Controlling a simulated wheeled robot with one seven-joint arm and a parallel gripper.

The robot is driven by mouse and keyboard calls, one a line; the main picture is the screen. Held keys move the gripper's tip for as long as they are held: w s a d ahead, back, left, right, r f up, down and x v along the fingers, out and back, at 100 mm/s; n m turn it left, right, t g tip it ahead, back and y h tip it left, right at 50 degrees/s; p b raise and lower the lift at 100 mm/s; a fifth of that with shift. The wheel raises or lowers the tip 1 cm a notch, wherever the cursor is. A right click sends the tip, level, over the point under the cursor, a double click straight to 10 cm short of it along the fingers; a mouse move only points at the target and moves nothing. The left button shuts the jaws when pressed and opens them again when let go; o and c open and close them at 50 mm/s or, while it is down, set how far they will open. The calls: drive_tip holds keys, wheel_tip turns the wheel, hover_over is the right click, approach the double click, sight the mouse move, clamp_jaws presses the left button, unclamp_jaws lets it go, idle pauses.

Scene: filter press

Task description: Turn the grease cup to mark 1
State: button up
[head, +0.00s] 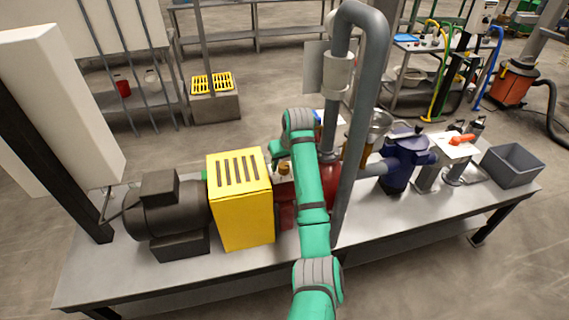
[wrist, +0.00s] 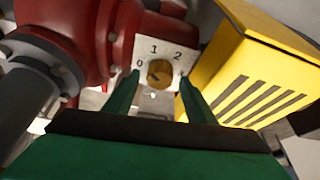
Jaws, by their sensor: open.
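The grease cup (wrist: 160,73) is a round brass knob on a pale plate (wrist: 146,42) marked 0, 1 and 2, fixed to a red pump housing (wrist: 85,25). A small dark mark shows on the knob's lower left, on the side of 0; its exact reading is hard to tell. My gripper (wrist: 160,95) is open, its two green fingers left and right of the knob in the wrist view, with no visible contact. In the head view a small brass part (head: 284,169) shows beside my green arm, between the yellow guard and the red pump; my fingertips are not clear there.
The slotted yellow guard (wrist: 265,75) stands close to the right finger in the wrist view; the head view shows it (head: 240,205) beside a dark motor (head: 170,212). A tall grey pipe (head: 352,150) rises right of my arm. A grey bin (head: 512,165) stands at the bench's right end.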

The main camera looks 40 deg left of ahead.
drive_tip(key=shift+f, duration=0.1)
drive_tip(key=c, duration=1)
drive_tip(key=shift+a+m+t, duration=0.1)
drive_tip(key=shift+m+t, duration=0.3)
drive_tip(key=shift+m, duration=0.6)
drive_tip(key=shift+a+m+h, duration=0.2)
drive_tip(key=shift+m+h, duration=0.2)
drive_tip(key=shift+m, duration=0.4)
drive_tip(key=shift+d+m+t, duration=0.1)
drive_tip(key=shift+m+t, duration=0.2)
drive_tip(key=shift+m, duration=0.2)
drive_tip(key=shift+d, duration=0.1)
drive_tip(key=o, duration=1)
drive_tip(key=shift+s, duration=0.1)
